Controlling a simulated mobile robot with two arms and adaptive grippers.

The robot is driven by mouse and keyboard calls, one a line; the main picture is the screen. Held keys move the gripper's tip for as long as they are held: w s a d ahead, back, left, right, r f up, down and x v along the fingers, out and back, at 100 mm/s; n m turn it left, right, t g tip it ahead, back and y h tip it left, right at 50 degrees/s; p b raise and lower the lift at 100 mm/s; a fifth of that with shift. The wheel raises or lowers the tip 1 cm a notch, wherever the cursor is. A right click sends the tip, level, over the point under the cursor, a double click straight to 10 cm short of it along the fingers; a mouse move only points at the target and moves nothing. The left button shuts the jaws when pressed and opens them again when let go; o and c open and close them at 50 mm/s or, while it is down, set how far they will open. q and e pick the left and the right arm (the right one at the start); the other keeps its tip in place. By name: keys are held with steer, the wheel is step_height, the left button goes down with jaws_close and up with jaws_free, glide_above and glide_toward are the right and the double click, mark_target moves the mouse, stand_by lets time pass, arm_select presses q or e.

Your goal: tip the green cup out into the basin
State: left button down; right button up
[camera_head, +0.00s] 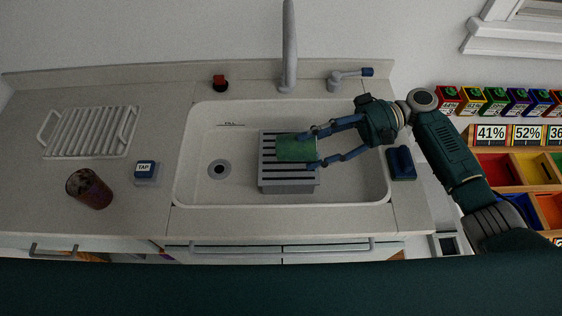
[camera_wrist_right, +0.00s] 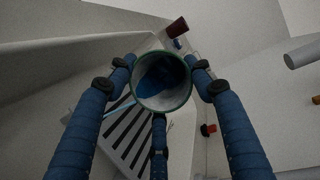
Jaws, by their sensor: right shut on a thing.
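My right gripper (camera_head: 315,148) reaches in from the right over the basin (camera_head: 345,185) and is shut on the green cup (camera_head: 296,149). The cup lies on its side between the fingers, above the grey slotted rack (camera_head: 290,187); I cannot tell whether they touch. In the right wrist view, the round, green-rimmed open end of the cup (camera_wrist_right: 163,107) faces the camera, with something dark blue inside. The right gripper's blue fingers (camera_wrist_right: 162,90) close around it. My left gripper is not in view.
The basin's drain (camera_head: 219,169) is left of the rack. A faucet (camera_head: 289,50) and lever (camera_head: 350,77) stand behind. On the counter are a dark glass (camera_head: 89,188), TAP block (camera_head: 146,172), drying rack (camera_head: 92,132) and blue object (camera_head: 401,162).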

steer(key=shift+y+b, duration=0.4)
steer(key=shift+b, duration=0.25)
steer(key=shift+d, duration=0.1)
stand_by(0.4)
steer(key=shift+y+b, duration=0.3)
steer(key=shift+b, duration=0.3)
steer(key=shift+r, duration=0.15)
steer(key=h+p, duration=0.1)
steer(key=p, duration=0.2)
steer(key=shift+r, duration=0.15)
steer(key=shift+a+f+h+p, duration=0.2)
steer(key=shift+h+p, duration=0.25)
steer(key=shift+h, duration=0.05)
steer(key=shift+f, duration=0.2)
